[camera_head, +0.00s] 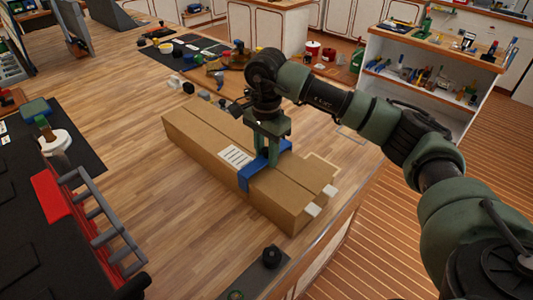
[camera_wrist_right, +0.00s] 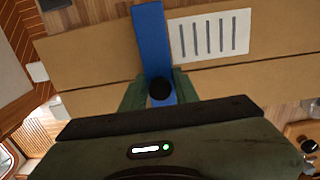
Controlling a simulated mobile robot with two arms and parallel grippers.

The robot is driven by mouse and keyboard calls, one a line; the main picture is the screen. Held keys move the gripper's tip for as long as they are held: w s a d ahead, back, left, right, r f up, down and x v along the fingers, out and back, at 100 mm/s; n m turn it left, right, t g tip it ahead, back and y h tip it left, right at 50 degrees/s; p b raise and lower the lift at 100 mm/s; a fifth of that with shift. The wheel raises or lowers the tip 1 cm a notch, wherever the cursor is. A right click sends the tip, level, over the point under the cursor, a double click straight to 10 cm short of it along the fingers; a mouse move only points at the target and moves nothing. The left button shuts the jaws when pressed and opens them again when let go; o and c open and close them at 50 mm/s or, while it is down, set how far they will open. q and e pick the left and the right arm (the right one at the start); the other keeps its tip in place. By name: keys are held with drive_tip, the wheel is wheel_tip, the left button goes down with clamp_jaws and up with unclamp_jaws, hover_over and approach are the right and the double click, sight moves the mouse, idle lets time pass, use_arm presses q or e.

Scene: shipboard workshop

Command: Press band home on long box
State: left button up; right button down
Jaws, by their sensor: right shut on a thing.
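The long cardboard box (camera_head: 205,135) lies on the wooden worktop, running from upper left to lower right, with a white label (camera_head: 236,157) on top. A blue band (camera_head: 246,181) lies across the box and folds down its near side. The band also shows in the right wrist view (camera_wrist_right: 150,40), beside the label. My right gripper (camera_head: 270,158) points down at the band from above, shut on it at the top of the box. A round black piece between the fingers hides part of the band in the wrist view. My left gripper is not in view.
A red case (camera_head: 55,208) with a grey frame stands at the left. A black knob on a grey plate (camera_head: 268,270) sits at the worktop's front edge. Small tools lie on a dark mat (camera_head: 185,55) behind the box. Bare worktop (camera_head: 150,215) lies left of the box.

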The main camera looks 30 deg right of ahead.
drive_tip(key=shift+f, duration=0.2)
idle(0.6)
drive_tip(key=c, duration=1.1)
unclamp_jaws()
drive_tip(key=shift+o, duration=0.2)
drive_tip(key=o, duration=0.5)
drive_tip(key=shift+f, duration=0.1)
drive_tip(key=shift+s, duration=0.15)
wheel_tip(320, 180, up, 2)
drive_tip(key=shift+r+p, duration=0.1)
drive_tip(key=shift+p, duration=0.3)
drive_tip(key=shift+r+p, duration=0.95)
drive_tip(key=shift+r, duration=1.1)
